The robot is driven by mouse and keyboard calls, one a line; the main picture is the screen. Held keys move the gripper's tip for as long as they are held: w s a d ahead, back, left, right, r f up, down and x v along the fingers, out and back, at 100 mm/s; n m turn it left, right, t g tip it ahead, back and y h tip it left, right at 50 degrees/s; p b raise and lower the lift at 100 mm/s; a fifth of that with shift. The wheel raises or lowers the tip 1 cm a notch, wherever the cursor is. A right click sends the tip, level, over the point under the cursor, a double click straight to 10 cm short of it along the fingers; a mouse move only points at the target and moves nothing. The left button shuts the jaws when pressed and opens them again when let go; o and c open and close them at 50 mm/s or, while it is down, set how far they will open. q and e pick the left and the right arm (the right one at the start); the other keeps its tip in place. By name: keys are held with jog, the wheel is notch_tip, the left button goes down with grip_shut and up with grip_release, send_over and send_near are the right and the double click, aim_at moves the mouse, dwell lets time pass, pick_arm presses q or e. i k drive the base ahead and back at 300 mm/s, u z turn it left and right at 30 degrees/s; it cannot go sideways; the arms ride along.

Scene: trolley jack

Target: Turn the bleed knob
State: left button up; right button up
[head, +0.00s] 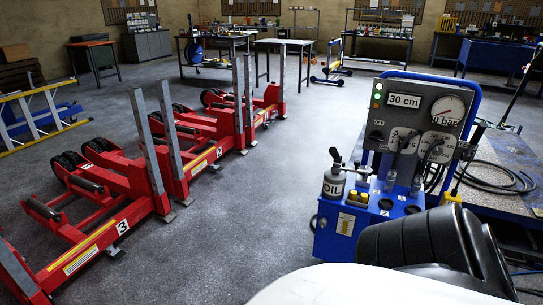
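A blue control cart (338,238) stands right of centre in the head view. Its grey panel (420,112) has a "30 cm" display (404,101), a round gauge (447,110) marked "0 bar" and a dark knob (376,137) at its left. I cannot tell which part is the bleed knob. A grey oil can (334,187) labelled "OIL" stands on the cart's left side. Neither of my grippers shows. Dark and white parts of my own body cover the bottom right and hide part of the cart's lower front.
Red numbered lifting frames (100,245) stand along the left. A blue platform (500,185) with a looped black hose (497,180) lies right of the cart. A yellow ladder (45,120) is at far left. Grey floor (250,215) between frames and cart is clear.

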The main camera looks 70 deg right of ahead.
aim_at(322, 222)
jog(key=z, duration=0.6)
jog(key=i, duration=1.45)
jog(key=z, duration=1.55)
jog(key=i, duration=0.45)
jog(key=z, duration=0.4)
